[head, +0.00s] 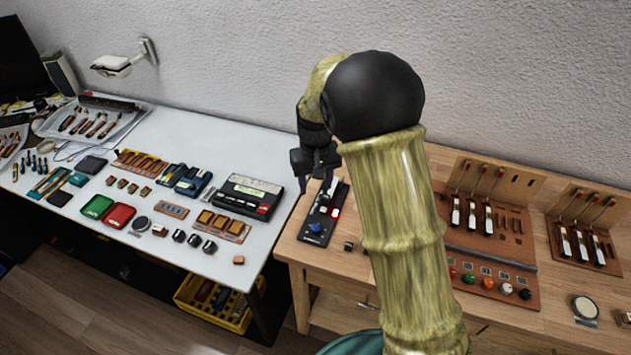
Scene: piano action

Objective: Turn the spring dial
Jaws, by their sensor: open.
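A narrow black device (322,215) lies near the left end of the wooden bench. It carries a blue knob (316,228) at its front, which looks like the spring dial, and a small red part (335,212). A light part shows near its far end. My gripper (315,183) is open and empty, pointing down near the far end of the device, behind the blue knob in the picture. The gap between fingers and device is hard to judge. My arm hides the bench to the right of the device.
A white table (215,138) at left holds a black box with a display (248,196), trays and small parts. On the wooden bench (560,318), at right, stand brown boards with key-action models (490,215). A small dark block (348,246) sits right of the device.

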